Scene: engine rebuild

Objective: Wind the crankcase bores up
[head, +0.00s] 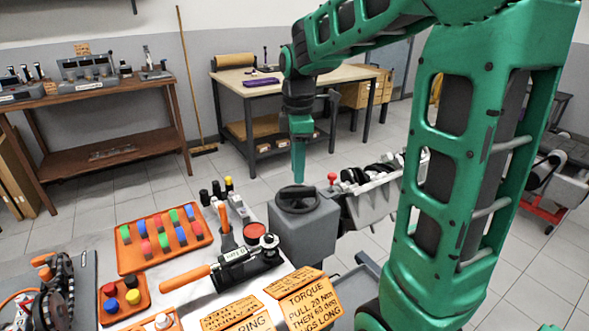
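My gripper (298,179) points straight down in the head view. Its fingertips look to be just above a black handwheel (289,209) on top of a grey box (312,239). A small gap seems to show between fingertips and wheel. The fingers are seen edge-on, so their opening is unclear. To the right of the box is a long grey casting, which looks like the crankcase (383,203), with several dark rounded parts along its top. A red knob (332,176) stands at its left end. My arm hides the casting's right side.
An orange tray (132,262) with coloured pieces, an orange-handled tool (186,279) and lettered orange signs (309,300) crowd the near bench. Black cylinders (204,197) stand behind them. A wooden workbench (340,75) and a brown side table (150,85) stand farther back, with open floor between.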

